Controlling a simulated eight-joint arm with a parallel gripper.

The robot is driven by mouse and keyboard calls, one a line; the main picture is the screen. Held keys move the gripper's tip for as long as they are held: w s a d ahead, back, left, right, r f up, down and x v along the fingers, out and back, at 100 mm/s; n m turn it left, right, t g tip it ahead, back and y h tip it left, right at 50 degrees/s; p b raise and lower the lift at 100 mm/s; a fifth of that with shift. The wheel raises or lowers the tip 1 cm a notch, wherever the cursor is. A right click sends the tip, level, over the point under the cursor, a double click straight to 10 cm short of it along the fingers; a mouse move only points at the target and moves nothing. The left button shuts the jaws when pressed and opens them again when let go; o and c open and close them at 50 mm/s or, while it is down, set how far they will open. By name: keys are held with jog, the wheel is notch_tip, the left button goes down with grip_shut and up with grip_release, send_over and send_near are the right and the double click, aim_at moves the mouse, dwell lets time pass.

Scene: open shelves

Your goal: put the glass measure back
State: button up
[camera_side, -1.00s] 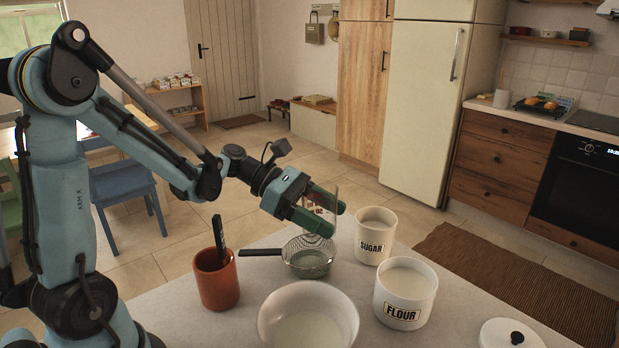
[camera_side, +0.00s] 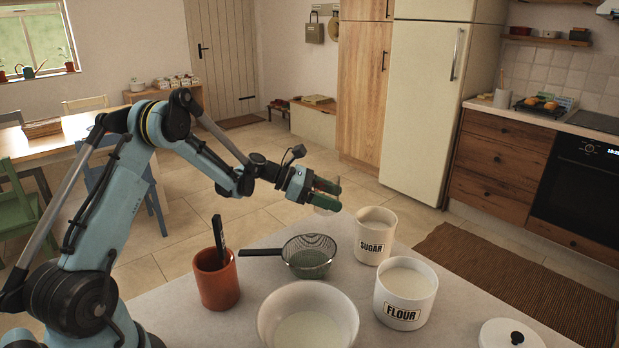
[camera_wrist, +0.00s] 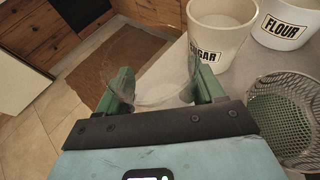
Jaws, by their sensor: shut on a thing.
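The glass measure is clear and hard to make out; in the wrist view the glass (camera_wrist: 160,92) shows between my two green fingers. In the side view my gripper (camera_side: 332,194) is beyond the back edge of the counter, above and behind the sieve, and only a faint bit of glass (camera_side: 322,210) shows under the fingers. My gripper also shows in the wrist view (camera_wrist: 162,84), shut on the glass measure. The sugar canister (camera_side: 374,235) is just right of my gripper, and in the wrist view (camera_wrist: 220,28) it is beyond the glass.
A mesh sieve (camera_side: 308,246) lies on the counter (camera_side: 250,322). A terracotta pot (camera_side: 216,282) with a dark-handled tool stands left of it. A flour canister (camera_side: 404,296), a white bowl (camera_side: 345,320) and a knobbed lid (camera_side: 500,338) are nearer the front. Floor lies beyond the counter.

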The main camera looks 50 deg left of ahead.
jog(key=shift+f, duration=2.85)
jog(key=shift+f, duration=0.15)
jog(key=o, duration=1.1)
jog(key=shift+o, duration=0.2)
jog(key=shift+s+r, duration=0.1)
jog(key=shift+r, duration=0.1)
jog(key=v, duration=1.2)
jog(key=shift+d, duration=0.1)
